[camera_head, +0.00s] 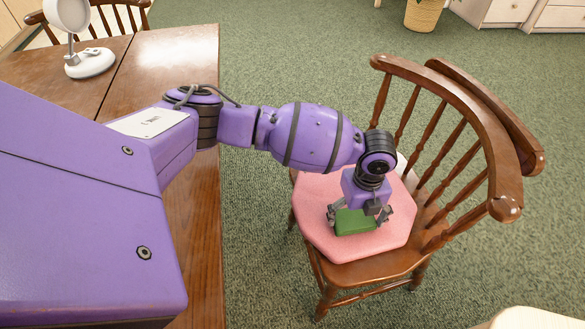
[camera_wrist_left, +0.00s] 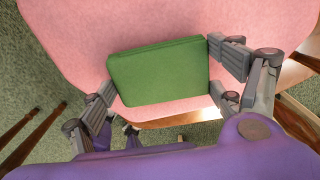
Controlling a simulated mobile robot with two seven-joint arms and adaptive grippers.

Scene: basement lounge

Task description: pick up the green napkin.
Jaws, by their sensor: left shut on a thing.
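The green napkin (camera_head: 356,222) is a folded, flat rectangular block above the pink seat cushion (camera_head: 316,222) of a wooden chair. My left gripper (camera_head: 360,214) reaches down over the cushion and is shut on the napkin, with a finger at each end. In the left wrist view the napkin (camera_wrist_left: 158,72) lies between the two fingers of the left gripper (camera_wrist_left: 160,75), with the cushion (camera_wrist_left: 75,35) behind it. I cannot tell whether the napkin still touches the cushion. My right gripper is not in view.
The wooden chair (camera_head: 505,205) has a curved spindle back to the right of my gripper. A wooden table (camera_head: 205,255) stands at the left, with a white round-headed object (camera_head: 90,63) on it. Green carpet (camera_head: 290,60) is open behind. A woven basket (camera_head: 424,14) stands far back.

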